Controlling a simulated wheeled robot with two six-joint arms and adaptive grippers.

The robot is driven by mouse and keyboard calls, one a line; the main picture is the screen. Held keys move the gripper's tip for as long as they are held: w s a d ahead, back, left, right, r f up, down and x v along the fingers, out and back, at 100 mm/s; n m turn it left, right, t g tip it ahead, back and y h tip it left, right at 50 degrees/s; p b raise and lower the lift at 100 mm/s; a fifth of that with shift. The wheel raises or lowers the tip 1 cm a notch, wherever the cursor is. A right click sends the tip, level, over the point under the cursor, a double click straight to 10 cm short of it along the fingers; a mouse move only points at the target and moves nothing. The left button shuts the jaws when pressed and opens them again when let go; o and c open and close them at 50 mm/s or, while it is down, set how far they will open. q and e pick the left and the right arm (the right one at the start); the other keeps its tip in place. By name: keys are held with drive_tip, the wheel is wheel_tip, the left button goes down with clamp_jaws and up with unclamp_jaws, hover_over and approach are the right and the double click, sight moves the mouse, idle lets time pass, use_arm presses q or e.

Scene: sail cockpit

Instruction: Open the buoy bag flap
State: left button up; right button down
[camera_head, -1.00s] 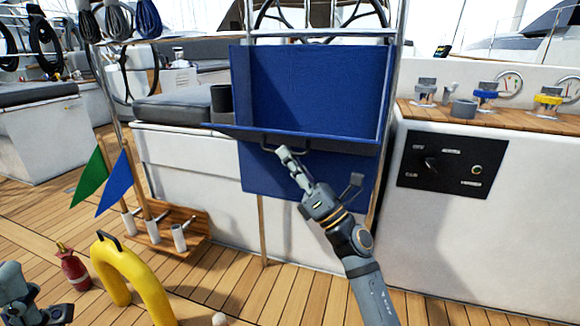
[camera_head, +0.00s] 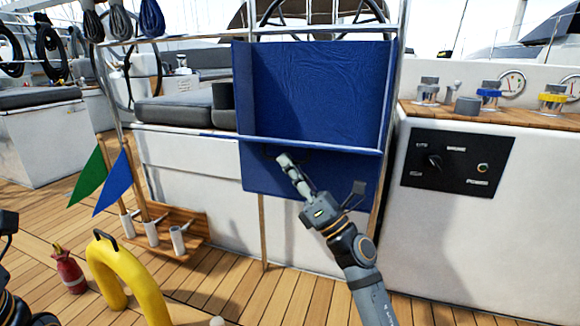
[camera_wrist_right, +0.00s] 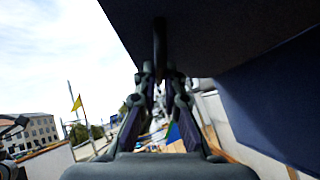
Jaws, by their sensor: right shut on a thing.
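The blue buoy bag (camera_head: 318,95) hangs on a metal rail frame, its deep blue interior facing me. Its flap (camera_head: 310,145) juts out as a thin, nearly edge-on strip across the bag. In the right wrist view the flap's dark underside (camera_wrist_right: 225,35) is overhead, with a dark handle (camera_wrist_right: 159,45) reaching down between my fingers. My right gripper (camera_head: 284,160) is under the flap, shut on that handle. It also shows in the right wrist view (camera_wrist_right: 162,75). My left gripper (camera_head: 10,222) is partly cut off at the left edge; its jaws are unclear.
A yellow horseshoe buoy (camera_head: 135,280) and a red bottle (camera_head: 69,270) stand on the deck at left. Green and blue flags stand in a wooden rack (camera_head: 190,235). A console with a black switch panel (camera_head: 458,162) is at right. Some deck in front is clear.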

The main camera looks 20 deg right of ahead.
drive_tip(key=shift+w+d+f, duration=0.15)
drive_tip(key=c, duration=1.4)
unclamp_jaws()
drive_tip(key=shift+w, duration=0.1)
drive_tip(key=shift+c, duration=0.2)
drive_tip(key=v, duration=1.2)
